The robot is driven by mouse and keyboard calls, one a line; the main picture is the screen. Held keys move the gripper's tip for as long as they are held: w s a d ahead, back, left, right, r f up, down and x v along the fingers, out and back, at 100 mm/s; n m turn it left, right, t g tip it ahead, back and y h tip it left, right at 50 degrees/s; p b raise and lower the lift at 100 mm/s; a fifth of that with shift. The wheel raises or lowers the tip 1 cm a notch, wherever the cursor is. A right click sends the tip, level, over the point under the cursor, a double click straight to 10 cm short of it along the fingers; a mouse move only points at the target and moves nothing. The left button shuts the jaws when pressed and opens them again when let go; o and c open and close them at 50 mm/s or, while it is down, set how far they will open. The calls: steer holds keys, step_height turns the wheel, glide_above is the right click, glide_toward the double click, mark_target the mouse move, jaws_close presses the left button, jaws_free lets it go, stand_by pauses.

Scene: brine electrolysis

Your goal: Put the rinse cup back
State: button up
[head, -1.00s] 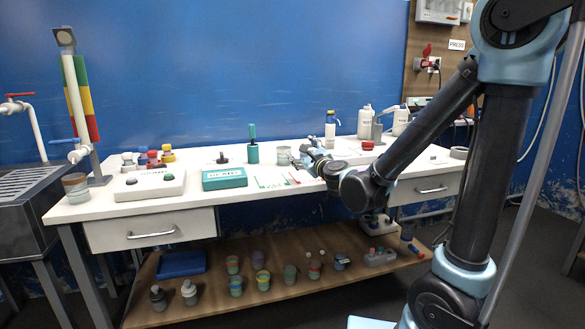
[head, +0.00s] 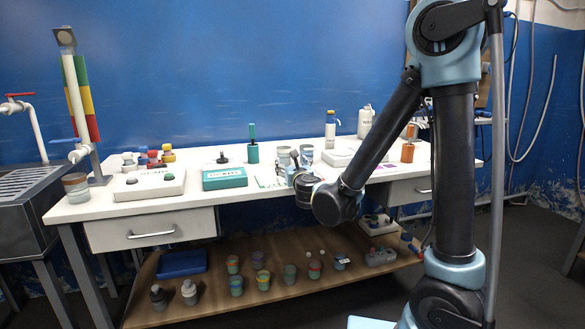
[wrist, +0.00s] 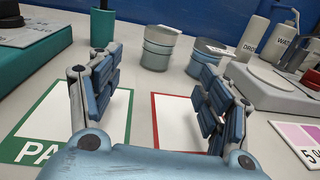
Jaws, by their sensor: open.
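I cannot tell which is the rinse cup. My gripper (wrist: 160,66) is open and empty, in front of the cups, its fingers spread wide above a red-bordered card (wrist: 170,128) and a green-bordered card (wrist: 112,118).
Bottles (head: 365,120) stand back right. Another cup (head: 76,187) sits at the bench's far left. A lower shelf (head: 205,300) holds several cups.

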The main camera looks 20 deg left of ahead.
mark_target(285, 154)
steer(key=x, duration=1.6)
steer(key=shift+w+a, duration=0.2)
steer(key=shift+w, duration=0.05)
steer(key=c, duration=1.2)
